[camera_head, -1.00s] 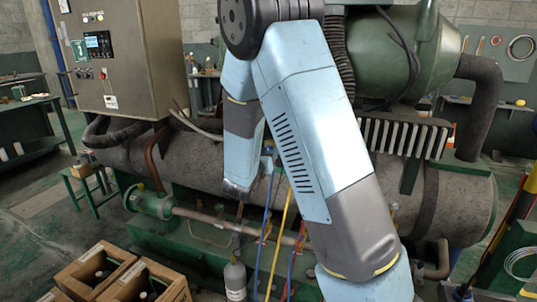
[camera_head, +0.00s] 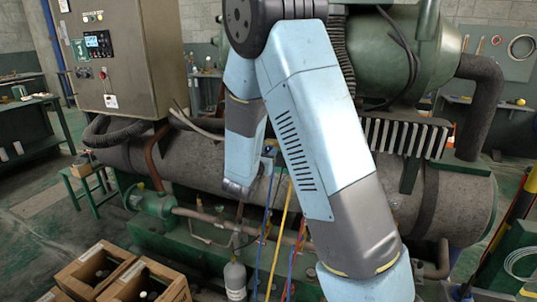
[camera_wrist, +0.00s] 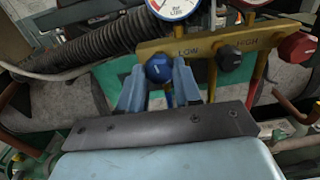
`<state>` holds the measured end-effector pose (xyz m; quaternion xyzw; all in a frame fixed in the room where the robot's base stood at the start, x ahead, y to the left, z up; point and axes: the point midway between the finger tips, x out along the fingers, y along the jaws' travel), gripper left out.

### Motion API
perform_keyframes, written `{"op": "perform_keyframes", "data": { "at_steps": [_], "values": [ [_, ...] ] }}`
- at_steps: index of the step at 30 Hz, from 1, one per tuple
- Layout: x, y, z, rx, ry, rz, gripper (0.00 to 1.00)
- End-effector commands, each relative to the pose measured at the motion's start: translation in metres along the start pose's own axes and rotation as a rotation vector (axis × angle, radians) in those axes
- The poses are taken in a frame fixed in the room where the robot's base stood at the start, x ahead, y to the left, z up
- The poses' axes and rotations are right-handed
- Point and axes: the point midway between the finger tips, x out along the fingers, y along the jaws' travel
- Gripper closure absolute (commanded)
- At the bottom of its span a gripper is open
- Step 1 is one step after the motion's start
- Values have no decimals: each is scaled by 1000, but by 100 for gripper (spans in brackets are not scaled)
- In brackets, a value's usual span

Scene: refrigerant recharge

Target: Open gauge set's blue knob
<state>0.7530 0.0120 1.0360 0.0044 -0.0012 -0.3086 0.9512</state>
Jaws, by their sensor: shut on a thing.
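The gauge set's brass manifold (camera_wrist: 208,42) shows in the wrist view, marked LOW and HIGH. Its blue knob (camera_wrist: 158,68) sits at the left end, under a round white-faced gauge (camera_wrist: 172,8). My gripper (camera_wrist: 159,80) has its two light-blue fingers on either side of the blue knob, shut on it. A black knob (camera_wrist: 229,57) and a red knob (camera_wrist: 297,48) sit to the right, apart from the fingers. In the head view my arm hides most of the gauge set; blue, yellow and red hoses (camera_head: 279,245) hang below it.
A large grey insulated vessel (camera_head: 430,205) lies behind my arm. A grey control cabinet (camera_head: 135,60) stands at upper left. In the wrist view a black corrugated hose (camera_wrist: 95,45) runs left of the knob.

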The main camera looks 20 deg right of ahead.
Motion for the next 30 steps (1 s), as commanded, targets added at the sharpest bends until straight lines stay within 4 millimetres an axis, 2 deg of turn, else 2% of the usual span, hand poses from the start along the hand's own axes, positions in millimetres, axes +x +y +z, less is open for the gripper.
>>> {"op": "perform_keyframes", "data": {
  "at_steps": [4, 5, 12, 23, 26, 30],
  "values": [
    [0, -1, 0, -1, 0, -2, 97],
    [0, -1, 0, -1, 0, -2, 66],
    [0, 0, 0, -2, 0, -1, 43],
    [-5, 0, 0, -2, 0, 0, 41],
    [-16, 0, 0, -1, 1, 1, 41],
    [-41, 1, 0, -2, 1, 3, 41]
  ]
}}
